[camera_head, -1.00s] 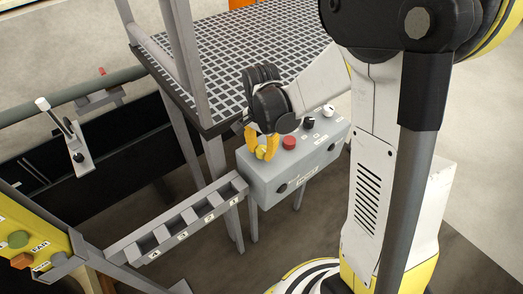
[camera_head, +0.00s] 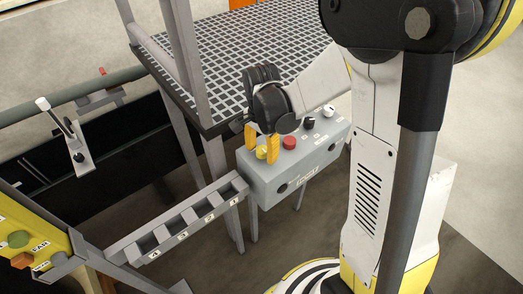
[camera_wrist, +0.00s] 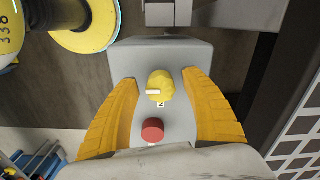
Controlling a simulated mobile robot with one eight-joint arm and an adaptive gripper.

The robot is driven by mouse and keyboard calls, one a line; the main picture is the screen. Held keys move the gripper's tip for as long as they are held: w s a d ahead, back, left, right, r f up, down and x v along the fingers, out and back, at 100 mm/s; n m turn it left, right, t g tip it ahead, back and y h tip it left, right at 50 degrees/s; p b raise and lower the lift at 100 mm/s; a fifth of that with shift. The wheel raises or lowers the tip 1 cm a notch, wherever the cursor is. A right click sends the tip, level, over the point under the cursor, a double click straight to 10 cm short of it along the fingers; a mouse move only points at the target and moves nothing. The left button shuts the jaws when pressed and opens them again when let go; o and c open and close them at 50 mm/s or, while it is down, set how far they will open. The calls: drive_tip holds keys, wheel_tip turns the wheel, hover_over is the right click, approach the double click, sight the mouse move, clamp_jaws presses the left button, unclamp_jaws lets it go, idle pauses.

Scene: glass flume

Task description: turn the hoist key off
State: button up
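The grey control box (camera_head: 297,168) stands on legs below the grated platform. A yellow knob (camera_wrist: 160,86) on its top face has a white mark on its left side in the wrist view; I take this for the hoist key, though its label is too small to read. It also shows in the head view (camera_head: 262,153). My gripper (camera_wrist: 161,76) is open, with one yellow finger on each side of the knob and visible gaps between. In the head view my gripper (camera_head: 262,144) is over the near left end of the box.
A red button (camera_wrist: 153,130) sits close to the knob; a black knob (camera_head: 309,123) and a white knob (camera_head: 328,110) are farther along the box. The grated platform (camera_head: 230,55) is behind. A numbered slotted rack (camera_head: 185,222) stands at left.

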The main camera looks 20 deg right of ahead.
sight(262, 149)
wheel_tip(262, 149, up, 12)
idle(0.6)
drive_tip(key=s+r+n+t, duration=0.5)
drive_tip(key=s+n+t, duration=0.2)
drive_tip(key=s+n, duration=0.5)
drive_tip(key=shift+s, duration=0.3)
drive_tip(key=shift+d, duration=0.1)
idle(0.8)
